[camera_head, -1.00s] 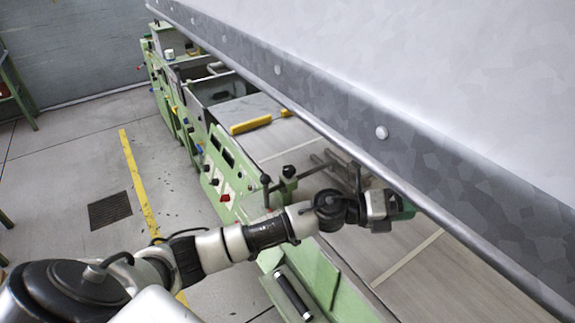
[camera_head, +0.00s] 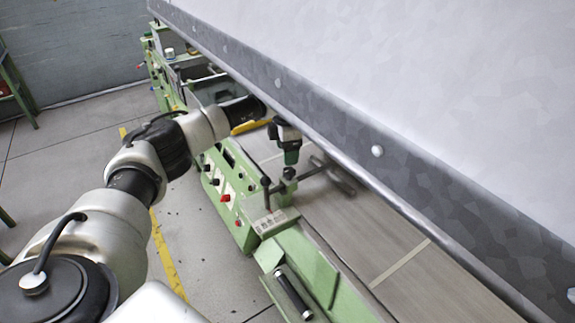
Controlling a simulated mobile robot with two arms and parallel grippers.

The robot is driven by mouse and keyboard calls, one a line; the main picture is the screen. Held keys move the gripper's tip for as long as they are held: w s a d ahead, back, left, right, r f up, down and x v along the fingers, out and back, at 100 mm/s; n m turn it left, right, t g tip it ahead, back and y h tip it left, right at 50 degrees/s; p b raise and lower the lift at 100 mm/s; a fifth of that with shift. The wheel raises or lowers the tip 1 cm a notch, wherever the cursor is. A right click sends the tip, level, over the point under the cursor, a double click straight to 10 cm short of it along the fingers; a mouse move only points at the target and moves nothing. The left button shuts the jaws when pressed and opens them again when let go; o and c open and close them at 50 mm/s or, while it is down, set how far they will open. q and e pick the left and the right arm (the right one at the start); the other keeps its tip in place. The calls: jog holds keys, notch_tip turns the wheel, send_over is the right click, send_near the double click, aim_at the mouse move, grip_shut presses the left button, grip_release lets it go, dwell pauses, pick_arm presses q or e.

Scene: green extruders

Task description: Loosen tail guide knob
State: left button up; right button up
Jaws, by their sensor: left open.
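A small black knob (camera_head: 289,173) stands on a short green post at the machine's front edge, beside a guide with a dark bar (camera_head: 310,171). I take this to be the tail guide knob. My left gripper (camera_head: 291,158) points down just above the knob, with its green tips close to the knob's top. It is open; whether the tips touch the knob I cannot tell. My right gripper is not in view.
The green machine body (camera_head: 240,205) carries several coloured buttons. A yellow bar (camera_head: 250,126) lies behind my wrist. The floor at left is open.

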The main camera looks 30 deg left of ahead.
aim_at(287, 171)
pick_arm(q)
notch_tip(287, 171, down, 6)
jog(key=shift+r+p, duration=0.25)
jog(key=shift+p, duration=0.5)
jog(key=shift+f, duration=0.55)
jog(key=c, duration=0.9)
